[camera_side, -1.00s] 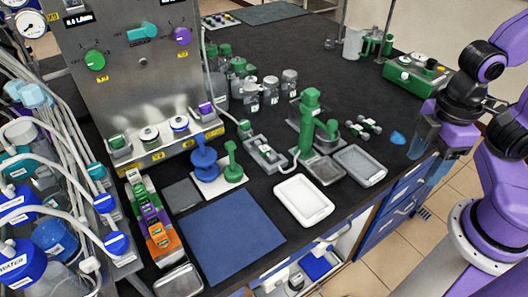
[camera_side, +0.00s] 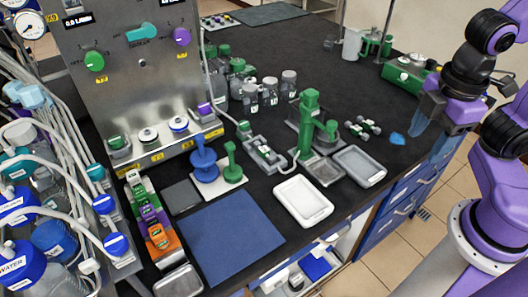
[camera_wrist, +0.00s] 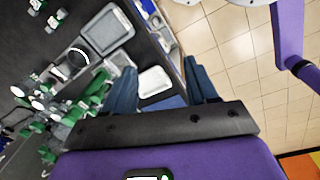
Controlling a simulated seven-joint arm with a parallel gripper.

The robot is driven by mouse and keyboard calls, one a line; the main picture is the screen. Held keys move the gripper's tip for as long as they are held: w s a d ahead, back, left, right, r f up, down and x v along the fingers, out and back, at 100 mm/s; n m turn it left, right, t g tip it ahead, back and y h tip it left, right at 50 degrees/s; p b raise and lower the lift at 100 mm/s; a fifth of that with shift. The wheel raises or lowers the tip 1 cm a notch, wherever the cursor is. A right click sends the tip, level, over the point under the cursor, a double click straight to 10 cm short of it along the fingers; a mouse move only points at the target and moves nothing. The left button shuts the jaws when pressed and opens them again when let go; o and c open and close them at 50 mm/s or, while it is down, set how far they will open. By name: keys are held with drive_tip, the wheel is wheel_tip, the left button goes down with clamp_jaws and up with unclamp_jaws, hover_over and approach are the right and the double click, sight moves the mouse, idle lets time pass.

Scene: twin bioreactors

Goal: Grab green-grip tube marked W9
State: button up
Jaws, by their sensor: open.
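Two small green-ended tubes (camera_side: 363,127) lie side by side on the black bench, left of my gripper in the side view. In the wrist view, small green-ended pieces (camera_wrist: 57,19) show at the upper left. Their markings are too small to read, so I cannot tell which one is W9. My gripper (camera_side: 427,132) is open and empty at the bench's right edge, apart from the tubes. In the wrist view its two blue fingers (camera_wrist: 162,84) are spread wide, with the bench edge and floor beneath.
A green stand (camera_side: 309,125) rises left of the tubes. Grey trays (camera_side: 360,166) and a white tray (camera_side: 303,202) lie nearer the front edge. A green device (camera_side: 405,75) stands behind.

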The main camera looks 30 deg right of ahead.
sight(264, 149)
drive_tip(key=w+a+n+t+h, duration=0.1)
drive_tip(key=w+a+n+t, duration=0.2)
drive_tip(key=w+n+t, duration=0.35)
drive_tip(key=w+a+n+t+h, duration=0.1)
drive_tip(key=w+a+n+t, duration=0.25)
drive_tip(key=w+n, duration=0.55)
drive_tip(key=w+a+n+t+y, duration=0.2)
drive_tip(key=a+n+t, duration=0.1)
drive_tip(key=a+n, duration=0.4)
drive_tip(key=f, duration=1.6)
drive_tip(key=shift+d+f, duration=0.25)
drive_tip(key=shift+d, duration=0.05)
drive_tip(key=x, duration=1.7)
drive_tip(key=shift+w+a+f, duration=0.1)
drive_tip(key=shift+w+f, duration=0.05)
drive_tip(key=shift+f, duration=0.25)
drive_tip(key=c, duration=1)
